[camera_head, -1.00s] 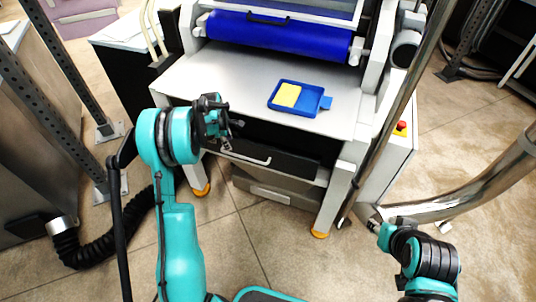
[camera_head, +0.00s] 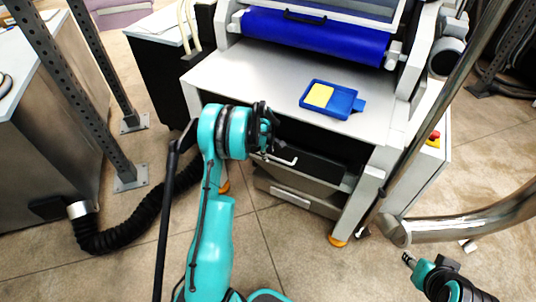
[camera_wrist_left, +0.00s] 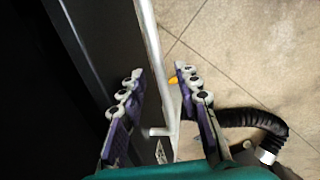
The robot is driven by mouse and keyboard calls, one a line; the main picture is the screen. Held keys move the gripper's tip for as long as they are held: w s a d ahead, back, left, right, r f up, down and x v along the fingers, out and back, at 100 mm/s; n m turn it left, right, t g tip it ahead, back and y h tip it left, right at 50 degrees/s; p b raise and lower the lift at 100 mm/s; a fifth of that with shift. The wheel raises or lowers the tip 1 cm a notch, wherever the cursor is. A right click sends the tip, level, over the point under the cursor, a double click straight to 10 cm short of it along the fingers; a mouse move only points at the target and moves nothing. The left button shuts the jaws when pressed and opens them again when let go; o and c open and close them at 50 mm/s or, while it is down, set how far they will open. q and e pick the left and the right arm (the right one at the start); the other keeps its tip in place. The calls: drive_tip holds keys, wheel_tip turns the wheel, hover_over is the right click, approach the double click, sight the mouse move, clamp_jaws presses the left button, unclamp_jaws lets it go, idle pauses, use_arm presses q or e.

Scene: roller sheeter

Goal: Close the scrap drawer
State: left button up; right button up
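A black drawer (camera_head: 315,167) with a pale bar handle (camera_head: 280,159) sits under the machine's worktop, above a grey lower drawer (camera_head: 295,194) with its own handle. I take the black one to be the scrap drawer; how far it stands out is hard to tell. My left gripper (camera_head: 272,132) is in front of the black drawer's left part, near the handle. In the left wrist view, its fingers (camera_wrist_left: 162,92) are apart, with a pale bar (camera_wrist_left: 152,60) running between them. I cannot tell whether they touch it. My right gripper (camera_head: 408,258) is low at right, away from the drawer.
A blue tray (camera_head: 346,104) with a yellow pad (camera_head: 319,95) lies on the pale worktop (camera_head: 240,75), below a blue roller (camera_head: 315,36). A metal post (camera_head: 425,110) and pipe (camera_head: 470,226) stand at right. A black hose (camera_head: 125,235) lies at left. Floor in front is open.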

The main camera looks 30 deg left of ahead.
use_arm(q)
clamp_jaws()
drive_tip(key=shift+w+a+r, duration=0.1)
drive_tip(key=shift+w+a, duration=0.05)
drive_tip(key=shift+w, duration=1)
unclamp_jaws()
drive_tip(key=shift+w, duration=0.1)
wheel_tip(320, 180, up, 12)
drive_tip(key=s, duration=0.2)
drive_tip(key=shift+s, duration=0.15)
